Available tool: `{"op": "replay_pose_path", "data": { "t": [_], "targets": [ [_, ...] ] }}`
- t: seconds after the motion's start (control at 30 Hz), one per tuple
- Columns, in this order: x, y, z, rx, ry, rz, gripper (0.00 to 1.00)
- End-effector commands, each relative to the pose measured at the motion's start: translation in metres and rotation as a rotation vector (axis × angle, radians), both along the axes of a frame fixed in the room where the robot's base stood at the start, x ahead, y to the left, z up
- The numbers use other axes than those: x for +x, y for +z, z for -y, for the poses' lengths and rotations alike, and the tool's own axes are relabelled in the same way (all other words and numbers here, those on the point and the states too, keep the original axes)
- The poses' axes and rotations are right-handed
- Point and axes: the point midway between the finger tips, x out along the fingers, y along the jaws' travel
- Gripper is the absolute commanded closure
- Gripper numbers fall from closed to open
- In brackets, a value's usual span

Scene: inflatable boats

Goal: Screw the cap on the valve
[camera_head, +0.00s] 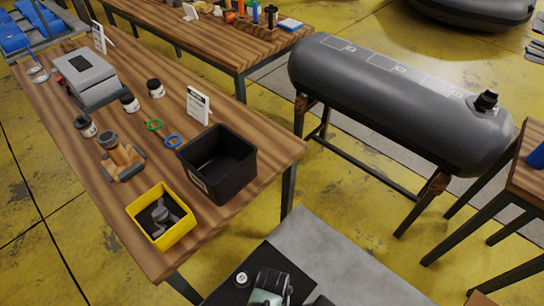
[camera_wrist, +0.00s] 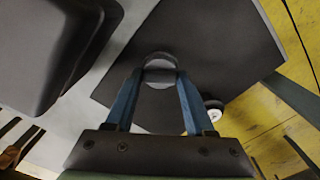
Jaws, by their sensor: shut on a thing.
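The valve (camera_head: 486,102) is a short black fitting standing up from the right end of a grey inflatable tube (camera_head: 400,100). My gripper (camera_wrist: 160,78), with blue fingers, shows in the wrist view. It is shut on a round dark grey piece, which looks like the cap (camera_wrist: 157,62). The fingers cover its sides. The gripper is over a black mat (camera_wrist: 225,55), well away from the valve. In the head view, part of my arm shows at the bottom edge, and the held piece is not clearly seen there.
A small white-and-black round piece (camera_head: 241,279) lies on the mat, right of my fingers in the wrist view. The wooden table (camera_head: 75,130) holds a black box (camera_head: 245,165), a yellow bin (camera_head: 183,240) and jars. A second table stands at right.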

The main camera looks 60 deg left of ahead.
Motion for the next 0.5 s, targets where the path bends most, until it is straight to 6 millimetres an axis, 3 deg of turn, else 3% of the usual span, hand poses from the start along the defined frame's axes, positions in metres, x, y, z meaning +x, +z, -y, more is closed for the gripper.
{"op": "replay_pose_path", "data": {
  "t": [0.5],
  "targets": [
    [0.0001,0.0004,0.0007,-0.001,-0.143,0.000,1.00]
  ]
}}
